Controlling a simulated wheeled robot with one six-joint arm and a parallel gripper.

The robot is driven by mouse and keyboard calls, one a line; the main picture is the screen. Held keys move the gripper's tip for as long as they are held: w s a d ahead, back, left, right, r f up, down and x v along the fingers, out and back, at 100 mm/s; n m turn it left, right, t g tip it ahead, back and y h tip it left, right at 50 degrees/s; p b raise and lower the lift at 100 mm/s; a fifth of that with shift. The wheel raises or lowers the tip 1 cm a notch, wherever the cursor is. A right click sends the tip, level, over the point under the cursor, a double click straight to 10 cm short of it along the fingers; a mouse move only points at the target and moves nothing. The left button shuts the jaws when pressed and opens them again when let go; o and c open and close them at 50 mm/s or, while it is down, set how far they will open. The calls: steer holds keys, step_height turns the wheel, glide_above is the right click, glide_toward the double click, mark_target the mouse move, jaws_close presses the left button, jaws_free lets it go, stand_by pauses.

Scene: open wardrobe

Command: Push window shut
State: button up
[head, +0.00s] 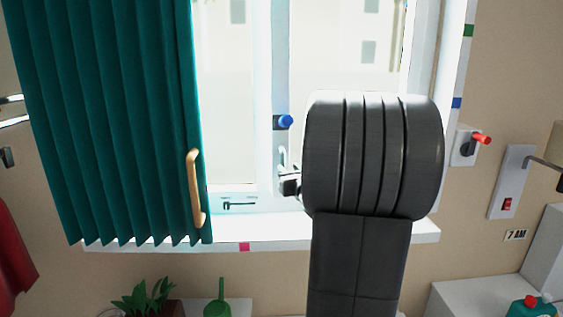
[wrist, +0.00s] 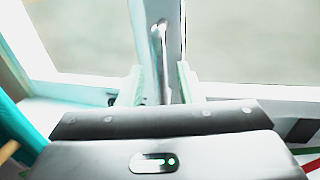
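The window (head: 235,90) has a white frame and bright panes. In the head view, a teal curtain covers its left side and my dark arm covers part of its right side. I cannot tell how far it stands open. A silver window handle (wrist: 160,55) is on the upright frame bar in the wrist view. My gripper (wrist: 158,88) is open, with its two pale fingers apart on either side of the bar's lower part. I cannot tell whether they touch it. In the head view, only a small part of my gripper (head: 290,185) shows beside my arm.
The teal curtain (head: 105,110) has a wooden handle (head: 194,188). A blue knob (head: 285,122) is on the window frame. The white sill (head: 150,238) runs below. A red lever (head: 481,139) and a switch plate (head: 510,180) are on the right wall. A plant (head: 146,297) stands below.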

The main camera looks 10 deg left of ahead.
mark_target(284, 164)
steer(key=p+x, duration=0.1)
steer(key=x, duration=0.5)
steer(key=shift+w+a, duration=0.1)
steer(key=c, duration=0.6)
